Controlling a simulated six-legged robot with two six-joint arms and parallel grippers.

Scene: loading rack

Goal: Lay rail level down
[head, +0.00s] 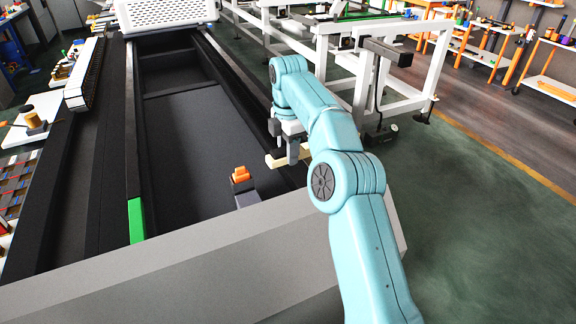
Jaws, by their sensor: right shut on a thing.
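My right gripper (291,150) points down over the right-hand dark rail (236,80) of the long black bed. It is shut on a pale cream bar (275,161), which seems to be the rail level. Only the bar's left end shows well; the fingers and my right arm hide the rest. The bar is close to the rail's top, but I cannot tell whether it touches. My left gripper is not in view.
An orange-topped grey block (242,184) stands inside the bed's near end, left of the gripper. A wide grey panel (190,270) crosses the front. White frames (350,45) stand behind my arm. Green floor (470,220) is clear at right.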

